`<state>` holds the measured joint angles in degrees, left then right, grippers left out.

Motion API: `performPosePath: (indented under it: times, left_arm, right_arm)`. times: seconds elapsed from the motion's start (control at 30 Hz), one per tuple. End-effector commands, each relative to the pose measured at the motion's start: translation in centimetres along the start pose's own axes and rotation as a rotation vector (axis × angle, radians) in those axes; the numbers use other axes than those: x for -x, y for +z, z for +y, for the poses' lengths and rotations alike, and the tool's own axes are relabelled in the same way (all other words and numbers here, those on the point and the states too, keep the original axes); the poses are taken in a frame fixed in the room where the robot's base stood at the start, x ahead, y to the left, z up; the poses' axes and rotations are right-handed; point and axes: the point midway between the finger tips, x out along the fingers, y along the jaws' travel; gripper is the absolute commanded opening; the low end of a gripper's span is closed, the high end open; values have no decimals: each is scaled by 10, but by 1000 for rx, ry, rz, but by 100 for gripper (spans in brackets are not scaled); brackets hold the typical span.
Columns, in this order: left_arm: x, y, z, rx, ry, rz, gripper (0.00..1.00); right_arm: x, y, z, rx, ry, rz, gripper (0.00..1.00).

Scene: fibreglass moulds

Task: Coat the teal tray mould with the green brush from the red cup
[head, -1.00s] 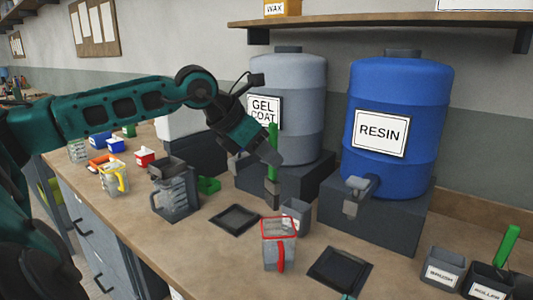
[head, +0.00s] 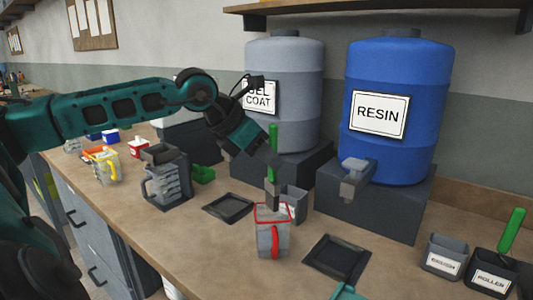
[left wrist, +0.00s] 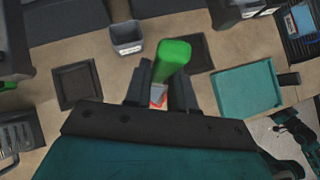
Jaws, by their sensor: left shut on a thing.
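My left gripper (head: 271,183) is shut on the green brush (head: 272,140) and holds it upright over the red cup (head: 271,238). The cup is a grey measuring cup with red rim and handle. The brush's lower end is at the cup's mouth; I cannot tell how deep it sits. In the left wrist view the green handle (left wrist: 174,57) points at the camera, with a little red of the cup (left wrist: 157,101) between the fingers. The teal tray mould (left wrist: 248,90) lies flat to the right there. In the head view a teal corner (head: 348,292) shows at the bottom edge.
A small grey pot (head: 296,203) stands close behind the cup. Flat black trays (head: 229,207) (head: 337,257) lie on either side. Grey GEL COAT (head: 285,90) and blue RESIN (head: 395,125) drums stand behind. A grey jug (head: 168,182) is left; BRUSH (head: 443,256) and ROLLER (head: 489,278) holders are right.

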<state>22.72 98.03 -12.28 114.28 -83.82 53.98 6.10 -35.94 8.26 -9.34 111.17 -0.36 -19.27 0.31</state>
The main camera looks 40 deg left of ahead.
Motion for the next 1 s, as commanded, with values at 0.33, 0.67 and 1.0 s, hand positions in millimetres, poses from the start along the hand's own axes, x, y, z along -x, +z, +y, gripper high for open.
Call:
performPosePath:
  times: [0.33, 0.67, 1.0]
  left_arm:
    - [-24, -22, 0, 0, 1, -1, 0]
    - [-43, -40, -1, 0, 1, 0, 0]
    - [-63, -58, -1, 0, 1, 0, 0]
  right_arm:
    - [-18, 16, -10, -9, -21, 1, 100]
    - [-30, 18, -17, -18, -41, 9, 100]
    - [-43, 21, -27, -15, -68, 20, 100]
